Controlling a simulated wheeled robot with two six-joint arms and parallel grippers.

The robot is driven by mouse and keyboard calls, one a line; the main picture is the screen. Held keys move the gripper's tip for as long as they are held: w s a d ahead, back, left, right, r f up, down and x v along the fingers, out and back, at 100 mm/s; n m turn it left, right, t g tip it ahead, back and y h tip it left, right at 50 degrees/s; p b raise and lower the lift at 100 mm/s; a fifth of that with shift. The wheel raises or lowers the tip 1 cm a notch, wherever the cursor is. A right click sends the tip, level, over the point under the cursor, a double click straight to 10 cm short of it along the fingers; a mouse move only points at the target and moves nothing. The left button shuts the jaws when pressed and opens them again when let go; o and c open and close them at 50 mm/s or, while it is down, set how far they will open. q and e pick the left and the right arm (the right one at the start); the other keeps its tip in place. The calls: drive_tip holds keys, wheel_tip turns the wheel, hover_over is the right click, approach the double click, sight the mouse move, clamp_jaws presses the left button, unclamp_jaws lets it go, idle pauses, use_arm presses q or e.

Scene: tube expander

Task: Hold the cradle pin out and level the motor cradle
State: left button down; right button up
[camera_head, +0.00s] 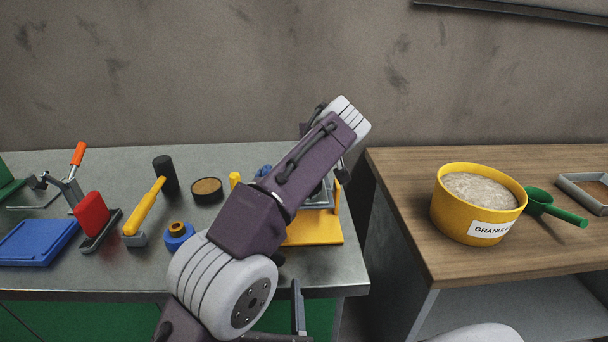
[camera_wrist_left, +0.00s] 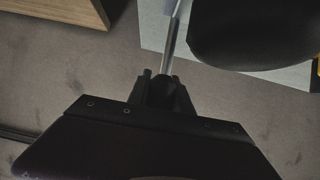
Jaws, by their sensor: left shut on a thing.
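In the head view my left arm covers much of the yellow machine base (camera_head: 315,228), with some grey parts above it. The motor cradle is mostly hidden behind the arm, and its tilt cannot be told. In the left wrist view my left gripper (camera_wrist_left: 165,88) is shut on a thin silver rod, which looks to be the cradle pin (camera_wrist_left: 174,45). Its fingers hide the held end. A large dark rounded body (camera_wrist_left: 252,35) fills the upper right there, close beside the rod; I cannot tell what it is. My right gripper is out of view.
On the metal bench stand a yellow-handled mallet (camera_head: 145,207), a brown-topped tin (camera_head: 207,189), a blue part (camera_head: 179,237), a red-handled tool (camera_head: 91,215) and a blue tray (camera_head: 38,242). The wooden table at right holds a yellow granule tub (camera_head: 449,215) and green scoop (camera_head: 556,209). A gap separates them.

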use_arm(q)
drive_tip(key=c, duration=1.1)
unclamp_jaws()
drive_tip(key=shift+a+r, duration=0.1)
drive_tip(key=shift+r, duration=0.25)
drive_tip(key=shift+c, duration=0.2)
drive_tip(key=shift+f, duration=0.1)
drive_tip(key=shift+s, duration=0.1)
drive_tip(key=v, duration=0.6)
drive_tip(key=shift+s, duration=0.45)
